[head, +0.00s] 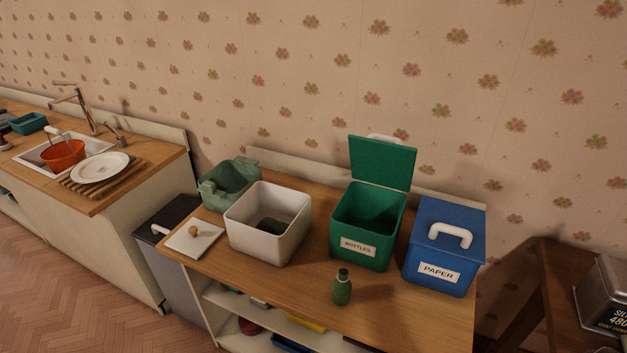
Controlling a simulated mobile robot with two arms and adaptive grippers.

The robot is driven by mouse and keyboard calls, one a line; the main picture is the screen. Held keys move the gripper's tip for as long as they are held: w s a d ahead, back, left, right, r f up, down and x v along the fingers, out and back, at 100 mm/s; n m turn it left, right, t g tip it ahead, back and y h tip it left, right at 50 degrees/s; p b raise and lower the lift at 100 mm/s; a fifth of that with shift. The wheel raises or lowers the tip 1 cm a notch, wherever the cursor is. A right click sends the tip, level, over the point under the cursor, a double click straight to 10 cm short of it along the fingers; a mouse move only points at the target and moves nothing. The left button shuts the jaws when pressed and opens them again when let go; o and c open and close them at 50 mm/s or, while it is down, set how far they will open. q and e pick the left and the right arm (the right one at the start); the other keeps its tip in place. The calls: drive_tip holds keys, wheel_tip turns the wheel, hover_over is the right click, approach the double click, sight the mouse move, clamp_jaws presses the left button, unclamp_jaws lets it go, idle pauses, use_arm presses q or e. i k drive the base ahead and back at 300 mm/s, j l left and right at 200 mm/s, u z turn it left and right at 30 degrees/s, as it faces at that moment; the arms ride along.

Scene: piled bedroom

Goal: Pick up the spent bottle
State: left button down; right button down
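A small green bottle (342,289) stands upright on the wooden counter (305,293), near its front edge. It is in front of an open green bin labelled BOTTLES (366,231), whose lid (381,163) is tilted up at the back. The bottle is apart from the bin. Neither of my grippers is in the head view.
A closed blue PAPER bin (442,263) stands right of the green bin. An open white bin (267,230) with a dark item inside, a green tub (228,187) and a white lid (193,238) are to the left. Counter around the bottle is clear.

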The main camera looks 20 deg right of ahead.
sight(342, 286)
drive_tip(key=z, duration=1)
